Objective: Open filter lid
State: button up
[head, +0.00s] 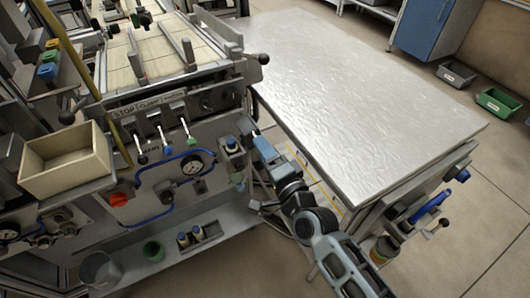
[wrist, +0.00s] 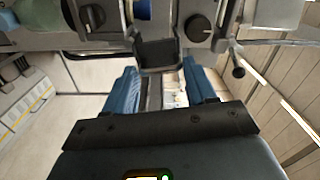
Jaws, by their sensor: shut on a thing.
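My gripper (head: 256,138) is at the right end of the grey machine's front panel, beside a small canister with a blue cap (head: 232,143). In the wrist view, the two blue fingers of my gripper (wrist: 159,67) reach up to a dark squarish flap (wrist: 158,53), which appears to be the filter lid, and are shut on it. A blue cylinder with a gold-coloured band (wrist: 143,9) shows just above the flap. The contact and the lid's hinge are hidden in the head view. I cannot tell how far the lid is open.
A silvery table (head: 360,90) stands close to the right of my arm. In the wrist view, a black knob (wrist: 198,27) and a lever with a dark ball end (wrist: 238,71) sit right of the flap. A beige open box (head: 65,165) is at the machine's left.

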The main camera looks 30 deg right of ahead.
jog(key=shift+s+d+f, duration=0.1)
jog(key=shift+f, duration=0.25)
jog(key=o, duration=1.2)
jog(key=shift+c, duration=0.2)
jog(key=shift+o, duration=0.7)
jog(key=shift+r, duration=0.15)
jog(key=s+b, duration=0.1)
jog(key=s, duration=0.6)
jog(key=shift+s, duration=0.35)
jog(key=s+n+g, duration=0.1)
jog(key=s+n, duration=0.6)
jog(key=s, duration=0.9)
jog(key=s+r+n+g, duration=0.1)
jog(key=s+r+n, duration=0.3)
jog(key=s, duration=0.3)
jog(key=s+r+n+g, duration=0.1)
jog(key=s+r+n, duration=0.3)
jog(key=s, duration=0.4)
jog(key=shift+s+r+n, duration=0.25)
jog(key=shift+r+n, duration=0.15)
jog(key=shift+r, duration=0.35)
